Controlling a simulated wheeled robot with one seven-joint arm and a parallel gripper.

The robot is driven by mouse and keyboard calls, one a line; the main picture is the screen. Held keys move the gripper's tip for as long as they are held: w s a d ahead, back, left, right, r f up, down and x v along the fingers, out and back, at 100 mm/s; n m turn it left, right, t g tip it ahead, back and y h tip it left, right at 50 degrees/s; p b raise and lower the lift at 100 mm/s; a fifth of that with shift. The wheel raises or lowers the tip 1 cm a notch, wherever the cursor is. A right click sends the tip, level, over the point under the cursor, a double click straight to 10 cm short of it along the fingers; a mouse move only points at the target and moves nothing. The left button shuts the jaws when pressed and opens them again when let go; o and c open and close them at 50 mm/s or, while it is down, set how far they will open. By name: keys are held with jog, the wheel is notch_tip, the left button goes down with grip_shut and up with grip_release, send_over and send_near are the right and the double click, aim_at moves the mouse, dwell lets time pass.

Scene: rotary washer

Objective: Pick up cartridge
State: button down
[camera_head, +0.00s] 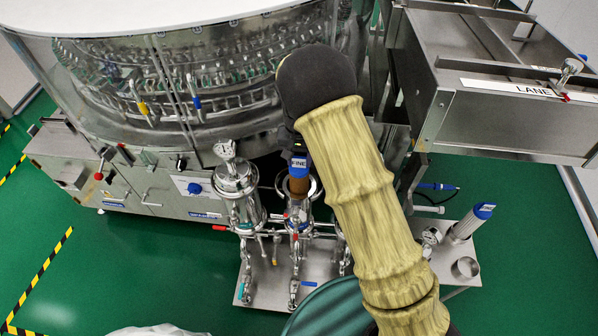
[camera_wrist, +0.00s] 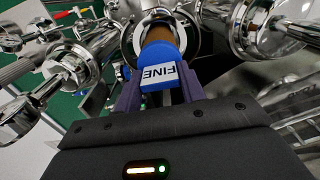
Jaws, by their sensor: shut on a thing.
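The cartridge has a blue cap marked FINE and a brown body (camera_head: 299,185). It stands at the open mouth of the middle steel housing (camera_head: 300,215), and its lower part is hidden inside. In the wrist view the blue cap (camera_wrist: 168,72) sits between the two dark fingers of my gripper (camera_wrist: 160,88), which is shut on it. The brown body extends beyond the cap toward the round steel opening (camera_wrist: 185,38). In the head view my sleeved arm and dark wrist hide most of my gripper.
A closed steel housing with a gauge (camera_head: 236,178) stands just left. A white cartridge with a blue cap (camera_head: 466,224) stands on the steel shelf at right, near a small steel cup (camera_head: 466,267). The glazed rotary washer (camera_head: 170,85) is behind. Green floor is clear at left.

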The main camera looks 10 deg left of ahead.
notch_tip(320, 180, up, 18)
jog(key=shift+f, duration=0.1)
dwell(0.6)
